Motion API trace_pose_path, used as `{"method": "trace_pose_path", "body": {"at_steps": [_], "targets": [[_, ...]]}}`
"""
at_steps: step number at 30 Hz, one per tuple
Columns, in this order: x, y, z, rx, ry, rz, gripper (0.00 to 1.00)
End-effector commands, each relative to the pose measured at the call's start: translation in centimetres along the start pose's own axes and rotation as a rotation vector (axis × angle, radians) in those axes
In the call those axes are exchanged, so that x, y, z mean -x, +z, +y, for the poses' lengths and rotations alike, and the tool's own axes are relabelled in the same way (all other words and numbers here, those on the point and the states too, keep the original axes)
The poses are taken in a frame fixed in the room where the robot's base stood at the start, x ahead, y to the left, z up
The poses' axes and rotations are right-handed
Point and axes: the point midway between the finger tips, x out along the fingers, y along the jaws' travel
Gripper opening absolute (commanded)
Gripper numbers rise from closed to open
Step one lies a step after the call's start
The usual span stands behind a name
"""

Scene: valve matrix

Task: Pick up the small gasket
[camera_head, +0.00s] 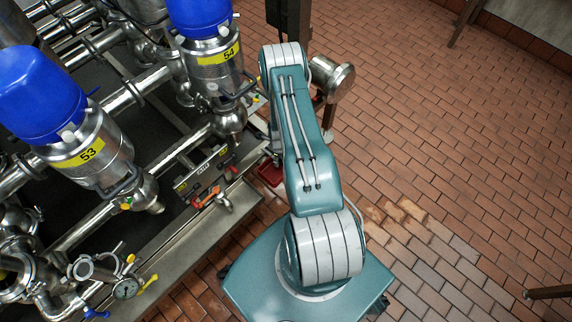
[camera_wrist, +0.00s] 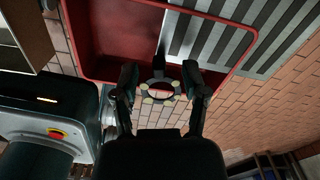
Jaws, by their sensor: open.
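In the wrist view my gripper (camera_wrist: 160,70) is open, with one dark finger on each side of a small dark ring with pale spots around it, which looks like the gasket (camera_wrist: 146,91). The ring appears between the fingers, near the edge of a red tray (camera_wrist: 100,68). I cannot tell whether the fingers touch it or how far beyond them it is. In the head view my gripper and the ring cannot be made out; my arm covers that area. A part of the red tray (camera_head: 270,174) shows beside my arm.
Steel pipework with blue-topped valves (camera_head: 88,150) fills the left of the head view. The brick floor (camera_head: 450,140) at right is mostly clear.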

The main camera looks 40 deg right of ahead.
Motion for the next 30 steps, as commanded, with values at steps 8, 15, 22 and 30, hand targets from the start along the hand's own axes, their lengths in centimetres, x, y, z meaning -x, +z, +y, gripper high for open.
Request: {"method": "trace_pose_path", "body": {"at_steps": [8,15,22,30], "targets": [[-1.25,0.00,0.02,0.000,0.000,0.000,0.57],[-1.21,0.00,0.01,0.000,0.000,0.000,0.04],[-1.21,0.00,0.01,0.000,0.000,0.000,0.00],[-1.02,0.00,-0.09,0.001,-0.001,0.000,0.00]]}}
